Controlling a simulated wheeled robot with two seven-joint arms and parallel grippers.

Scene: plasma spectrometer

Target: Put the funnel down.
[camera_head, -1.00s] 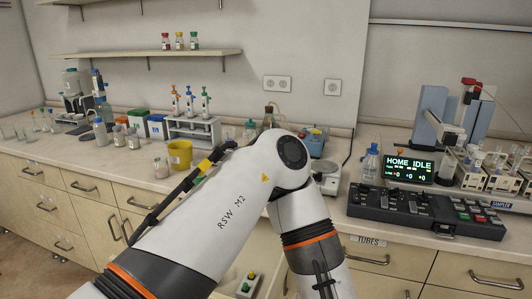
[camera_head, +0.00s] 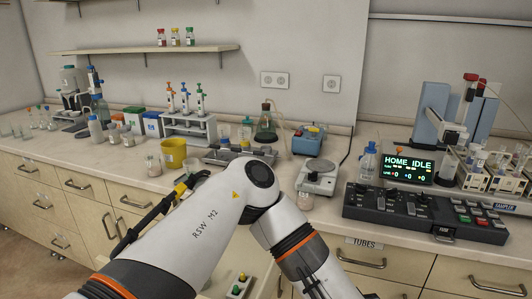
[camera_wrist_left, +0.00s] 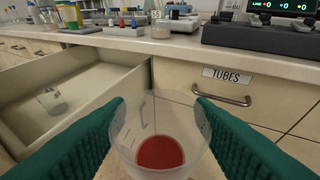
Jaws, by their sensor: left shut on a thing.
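My left gripper (camera_wrist_left: 158,135) shows in the left wrist view as two green ribbed fingers. It is shut on a translucent tapered cup (camera_wrist_left: 143,112) with faint marks on its wall and a red patch at its bottom. I see no spout on this cup and cannot tell whether it is the funnel. The cup is held in front of the drawer fronts, beside an open drawer (camera_wrist_left: 105,83). In the head view my left forearm points down to the right, and its gripper is out of the picture. My right gripper is in neither view.
A clear vessel (camera_wrist_left: 52,100) lies in the open drawer. The counter holds a yellow cup (camera_head: 173,152), a white balance (camera_head: 318,175), a flask (camera_head: 265,125), a black control panel (camera_head: 440,212) and racks of tubes. The closed TUBES drawer (camera_wrist_left: 220,92) is to the right.

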